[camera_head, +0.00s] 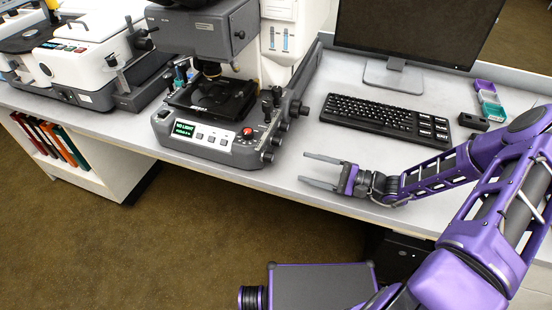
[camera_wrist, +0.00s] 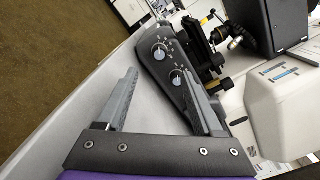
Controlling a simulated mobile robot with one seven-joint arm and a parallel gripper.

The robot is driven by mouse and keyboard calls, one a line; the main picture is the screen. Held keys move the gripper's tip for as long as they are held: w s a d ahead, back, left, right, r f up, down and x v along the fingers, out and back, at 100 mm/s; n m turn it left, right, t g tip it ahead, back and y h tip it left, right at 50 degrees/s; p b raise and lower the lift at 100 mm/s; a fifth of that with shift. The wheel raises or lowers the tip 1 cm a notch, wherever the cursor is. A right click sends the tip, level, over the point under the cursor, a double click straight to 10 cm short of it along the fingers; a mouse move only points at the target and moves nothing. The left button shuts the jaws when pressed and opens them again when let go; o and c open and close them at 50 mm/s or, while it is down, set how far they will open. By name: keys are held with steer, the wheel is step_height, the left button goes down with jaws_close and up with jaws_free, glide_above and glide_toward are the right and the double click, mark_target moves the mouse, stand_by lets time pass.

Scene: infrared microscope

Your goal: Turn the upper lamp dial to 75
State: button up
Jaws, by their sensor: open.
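The infrared microscope (camera_head: 215,105) stands on the bench left of my gripper (camera_head: 304,168). Its green display (camera_head: 184,130) seems to read "NO LIGHT", with a smaller line below that I cannot read surely. The wrist view shows two round dials with pale faces and marks around them on the microscope's side panel: a farther dial (camera_wrist: 159,52) and a nearer dial (camera_wrist: 177,78). I cannot read their settings or tell which is labelled upper lamp. My gripper is open and empty, apart from the panel; in the wrist view its right finger (camera_wrist: 200,108) reaches close in front of the nearer dial.
A keyboard (camera_head: 388,117) and monitor (camera_head: 405,30) are behind my gripper. A small black box (camera_head: 473,122) and coloured boxes (camera_head: 487,100) lie at the right. Another white instrument (camera_head: 90,50) stands at the far left. The bench between microscope and gripper is clear.

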mark_target(273, 159)
steer(key=x, duration=1)
steer(key=shift+f, duration=0.1)
jaws_close()
